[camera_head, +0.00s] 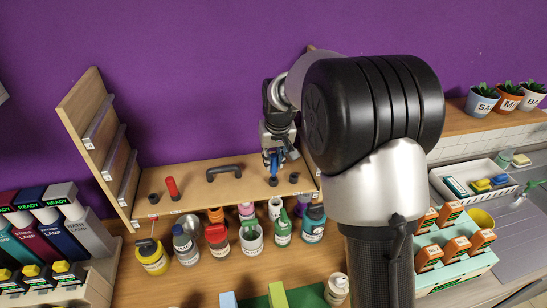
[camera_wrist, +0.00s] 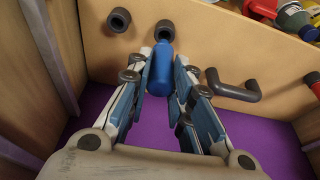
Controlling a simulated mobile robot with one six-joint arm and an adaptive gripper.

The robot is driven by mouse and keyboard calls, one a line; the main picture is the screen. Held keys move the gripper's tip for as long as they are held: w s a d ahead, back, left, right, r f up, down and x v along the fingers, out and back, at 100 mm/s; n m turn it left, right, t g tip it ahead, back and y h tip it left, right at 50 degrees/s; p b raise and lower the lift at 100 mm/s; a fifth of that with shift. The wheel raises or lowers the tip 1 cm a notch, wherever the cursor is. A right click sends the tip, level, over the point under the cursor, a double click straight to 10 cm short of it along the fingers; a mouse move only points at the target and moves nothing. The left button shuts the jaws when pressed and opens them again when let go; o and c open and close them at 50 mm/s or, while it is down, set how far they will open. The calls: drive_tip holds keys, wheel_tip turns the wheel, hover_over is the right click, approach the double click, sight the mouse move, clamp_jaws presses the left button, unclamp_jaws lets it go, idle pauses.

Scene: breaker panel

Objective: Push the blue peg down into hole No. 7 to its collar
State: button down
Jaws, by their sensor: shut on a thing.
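The blue peg (camera_head: 273,170) is held over the sloping wooden board, near its right end. It also shows in the wrist view (camera_wrist: 161,70), between my fingers. My gripper (camera_head: 274,160) is shut on the peg. The peg's far end meets or lies just in front of a dark round socket (camera_wrist: 164,31); I cannot tell whether it has entered. A second dark socket (camera_wrist: 119,19) stands beside it and is empty. The hole numbers are too small to read, and I cannot make out the peg's collar.
A dark bar handle (camera_wrist: 232,86) is fixed to the board beside the peg. A red peg (camera_head: 172,188) and another dark socket (camera_head: 153,198) are at the board's left. Several bottles and pots, including a yellow one (camera_head: 152,258), stand below the board. A wooden shelf side (camera_head: 95,140) rises at left.

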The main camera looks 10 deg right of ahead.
sight(273, 165)
drive_tip(key=shift+f+b, duration=1.1)
drive_tip(key=shift+f, duration=0.55)
drive_tip(key=c, duration=1.3)
unclamp_jaws()
drive_tip(key=shift+r, duration=0.1)
drive_tip(key=shift+c, duration=0.2)
drive_tip(key=v, duration=1.2)
drive_tip(key=shift+s, duration=0.1)
